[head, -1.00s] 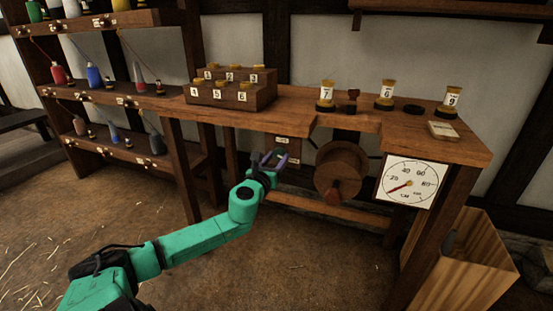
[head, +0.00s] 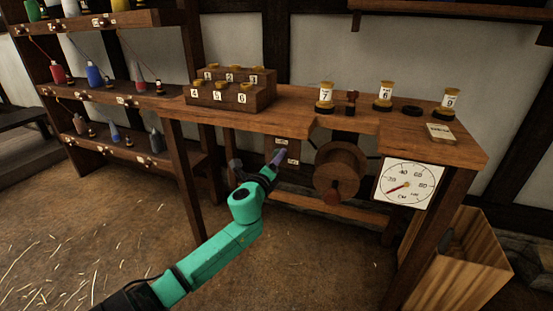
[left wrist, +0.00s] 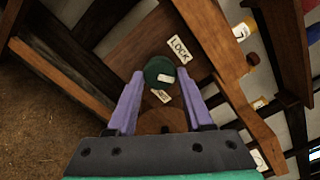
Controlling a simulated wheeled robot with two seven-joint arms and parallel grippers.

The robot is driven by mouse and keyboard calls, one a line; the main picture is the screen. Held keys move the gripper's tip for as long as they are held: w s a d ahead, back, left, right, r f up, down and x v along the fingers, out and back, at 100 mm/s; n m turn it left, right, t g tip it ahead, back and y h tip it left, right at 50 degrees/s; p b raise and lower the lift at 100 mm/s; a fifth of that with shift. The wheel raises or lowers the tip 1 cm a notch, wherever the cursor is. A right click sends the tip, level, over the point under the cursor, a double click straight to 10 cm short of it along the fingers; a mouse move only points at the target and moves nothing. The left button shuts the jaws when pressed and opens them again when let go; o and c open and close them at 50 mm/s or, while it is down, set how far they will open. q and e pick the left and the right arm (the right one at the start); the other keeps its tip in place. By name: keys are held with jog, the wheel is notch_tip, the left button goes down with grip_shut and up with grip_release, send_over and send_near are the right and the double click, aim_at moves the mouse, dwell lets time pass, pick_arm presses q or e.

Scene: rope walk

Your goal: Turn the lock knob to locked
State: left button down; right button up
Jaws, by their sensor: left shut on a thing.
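The lock knob (left wrist: 157,68) is a dark green round knob with a pale mark on its right side, on a brown wooden plate (left wrist: 140,45) under the bench. A white label reading LOCK (left wrist: 180,49) is at its upper right and a second, hard-to-read label (left wrist: 161,95) is just below it. My left gripper (left wrist: 160,74) has its purple fingers on either side of the knob, shut on it. In the head view the left gripper (head: 258,158) is at the plate (head: 284,151) beneath the bench, and the knob is hard to make out. My right gripper is not in view.
A wooden reel (head: 341,170) hangs right of the plate, with a white dial (head: 409,184) further right. The bench top (head: 300,106) above carries numbered spools and a stepped block (head: 240,98). A shelf rack (head: 120,97) stands left. The floor in front is clear.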

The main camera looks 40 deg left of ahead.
pick_arm(q)
jog(key=shift+n+p, duration=1.65)
jog(key=shift+n, duration=3.75)
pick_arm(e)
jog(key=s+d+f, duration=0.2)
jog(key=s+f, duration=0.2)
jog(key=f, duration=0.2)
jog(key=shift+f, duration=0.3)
pick_arm(q)
jog(key=shift+c, duration=1.5)
grip_release()
